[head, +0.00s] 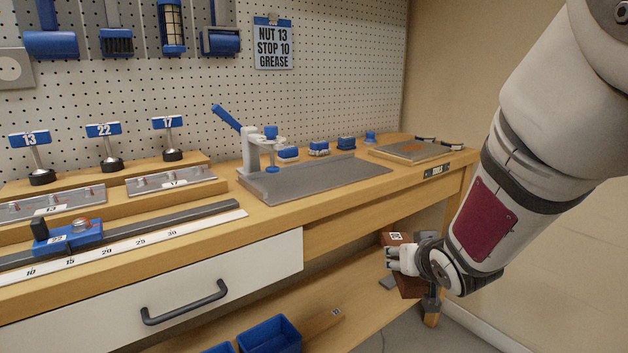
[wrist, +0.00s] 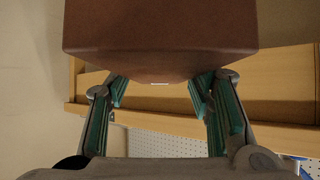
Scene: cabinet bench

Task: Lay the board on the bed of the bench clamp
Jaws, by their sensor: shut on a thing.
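The bench clamp stands on the bench top, with a white post, a raised blue lever (head: 226,117) and a flat grey bed (head: 330,182). The bed looks bare. My gripper (head: 392,258) is shut on a reddish-brown, block-like piece (head: 396,238) with a white label on its top, low in front of the bench's right end. In the wrist view this brown piece (wrist: 160,30) fills the top middle, beyond the fingers (wrist: 158,92). I cannot tell whether it is the board. A light wooden strip (head: 318,326) with a small tag lies on the lower shelf.
Blue bins (head: 270,334) stand on the lower shelf. A white drawer (head: 170,300) is closed. Small blue-topped items (head: 318,148) and a framed tray (head: 412,151) lie behind and right of the bed. A ruler (head: 130,247) runs along the front left.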

